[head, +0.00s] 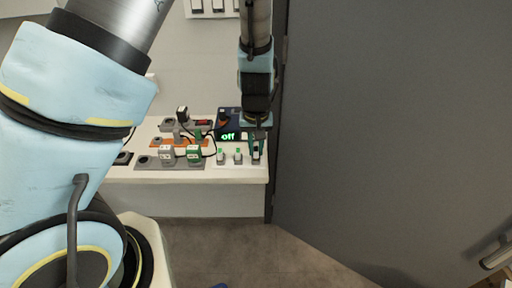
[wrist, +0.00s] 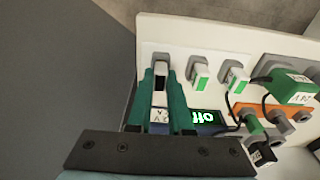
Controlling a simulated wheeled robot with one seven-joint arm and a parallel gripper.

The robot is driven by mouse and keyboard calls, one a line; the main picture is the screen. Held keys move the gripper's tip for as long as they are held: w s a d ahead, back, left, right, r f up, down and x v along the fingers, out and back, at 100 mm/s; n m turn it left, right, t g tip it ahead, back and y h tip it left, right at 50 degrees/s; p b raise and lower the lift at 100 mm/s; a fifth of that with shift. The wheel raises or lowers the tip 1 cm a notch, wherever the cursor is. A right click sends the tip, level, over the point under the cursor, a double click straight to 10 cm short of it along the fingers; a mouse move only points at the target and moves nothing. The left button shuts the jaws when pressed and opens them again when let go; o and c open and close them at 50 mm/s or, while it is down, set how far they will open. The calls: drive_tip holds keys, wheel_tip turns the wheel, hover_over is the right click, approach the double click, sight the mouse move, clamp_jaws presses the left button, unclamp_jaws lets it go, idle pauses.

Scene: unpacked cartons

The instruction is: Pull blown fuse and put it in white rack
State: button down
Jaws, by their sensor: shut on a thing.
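My gripper (wrist: 161,82) points down at the front right of the white table, and also shows in the head view (head: 256,150). Its teal fingers are shut on a white fuse with a dark window (wrist: 160,83). This fuse appears to be at its grey holder (wrist: 160,59); whether it is fully seated I cannot tell. Two other white fuses with green windows stand in line beside it, the middle one (wrist: 199,76) and the far one (wrist: 235,77). They also show in the head view (head: 238,155). I cannot make out a separate white rack.
A dark box with a green "off" display (head: 228,136) stands right behind the fuses. Power strips, including an orange one (head: 168,142), with plugs, adapters and cables crowd the white table (head: 215,174) to the left. A grey partition (head: 390,120) rises close on the right.

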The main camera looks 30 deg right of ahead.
drive_tip(key=shift+f, duration=0.25)
drive_tip(key=c, duration=0.8)
unclamp_jaws()
drive_tip(key=shift+o, duration=0.2)
drive_tip(key=shift+r, duration=0.1)
